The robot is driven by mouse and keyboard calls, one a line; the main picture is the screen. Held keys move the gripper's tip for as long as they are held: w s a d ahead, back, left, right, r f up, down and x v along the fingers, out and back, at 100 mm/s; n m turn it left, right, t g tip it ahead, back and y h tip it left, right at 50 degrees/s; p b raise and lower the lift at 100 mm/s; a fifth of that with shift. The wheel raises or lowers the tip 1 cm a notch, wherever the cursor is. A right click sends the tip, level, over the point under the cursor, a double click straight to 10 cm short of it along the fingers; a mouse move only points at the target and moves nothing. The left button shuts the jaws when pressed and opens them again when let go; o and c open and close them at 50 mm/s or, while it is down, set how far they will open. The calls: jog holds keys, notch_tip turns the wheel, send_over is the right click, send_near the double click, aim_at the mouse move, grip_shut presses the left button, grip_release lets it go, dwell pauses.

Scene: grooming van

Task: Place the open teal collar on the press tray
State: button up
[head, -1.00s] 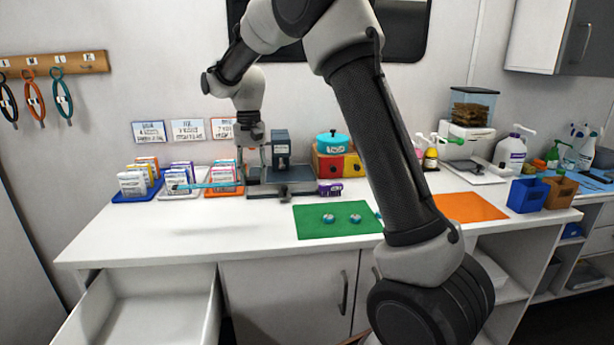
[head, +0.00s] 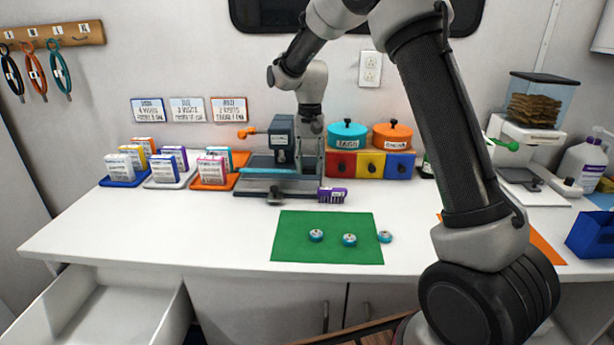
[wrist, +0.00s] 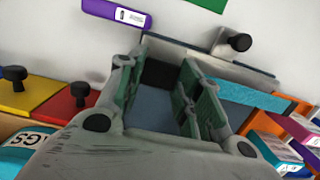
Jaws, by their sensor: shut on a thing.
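The open teal collar is a flat straight strip. In the head view the collar (head: 262,170) lies along the press, over or on its grey tray (head: 255,187); I cannot tell whether it touches. My gripper (head: 308,172) is low at the right side of the press, shut on the collar's right end. The press (head: 281,140) has a dark upright body with an orange lever (head: 247,132).
Packet trays (head: 212,185) stand close on the left, coloured drawers (head: 370,165) with pots at the right. A green mat (head: 300,247) holds small round pieces. The front left counter is clear.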

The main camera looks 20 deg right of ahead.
jog(key=shift+f, duration=2)
jog(key=shift+a+f, duration=0.1)
jog(key=shift+f, duration=0.05)
jog(key=o, duration=1)
